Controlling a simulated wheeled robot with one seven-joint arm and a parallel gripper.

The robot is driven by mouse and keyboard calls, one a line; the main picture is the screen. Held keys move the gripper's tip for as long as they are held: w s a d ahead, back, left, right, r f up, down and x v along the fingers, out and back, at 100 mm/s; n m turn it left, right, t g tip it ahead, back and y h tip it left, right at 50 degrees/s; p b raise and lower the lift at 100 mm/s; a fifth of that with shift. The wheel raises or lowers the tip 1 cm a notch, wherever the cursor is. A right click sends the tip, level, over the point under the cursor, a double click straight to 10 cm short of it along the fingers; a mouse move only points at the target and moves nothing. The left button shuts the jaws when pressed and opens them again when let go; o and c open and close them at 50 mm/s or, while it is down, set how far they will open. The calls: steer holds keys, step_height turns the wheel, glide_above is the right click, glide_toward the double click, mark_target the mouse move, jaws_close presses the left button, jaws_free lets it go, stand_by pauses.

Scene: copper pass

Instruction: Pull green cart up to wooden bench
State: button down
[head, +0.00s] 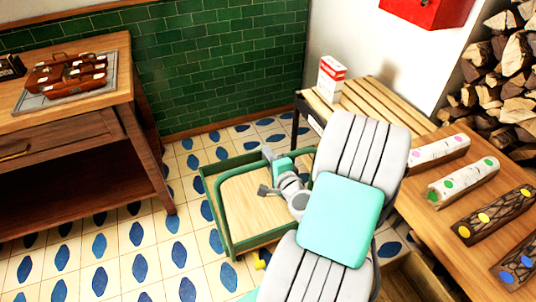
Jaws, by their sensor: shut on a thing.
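The green cart (225,225) stands on the tiled floor in the middle of the head view. It has a green frame and a pale wooden deck. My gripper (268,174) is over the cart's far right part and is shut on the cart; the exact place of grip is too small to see. My arm hides the cart's right side. A slatted wooden bench (385,101) stands behind and right of the cart, against the white wall. My arm covers part of its front. A gap of floor shows between the cart's far edge and the bench's left end.
A wooden table (110,107) with a tray and brown case stands at left. A red-and-white box (331,78) stands on the bench. A wooden table (463,222) with several painted logs is at right, near my arm. Tiled floor (128,245) left of the cart is clear.

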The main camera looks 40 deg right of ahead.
steer(key=shift+s+a, duration=0.1)
steer(key=shift+s, duration=0.15)
steer(key=c, duration=1.3)
jaws_free()
steer(key=v, duration=0.7)
steer(key=shift+s, duration=0.35)
steer(key=shift+a, duration=0.15)
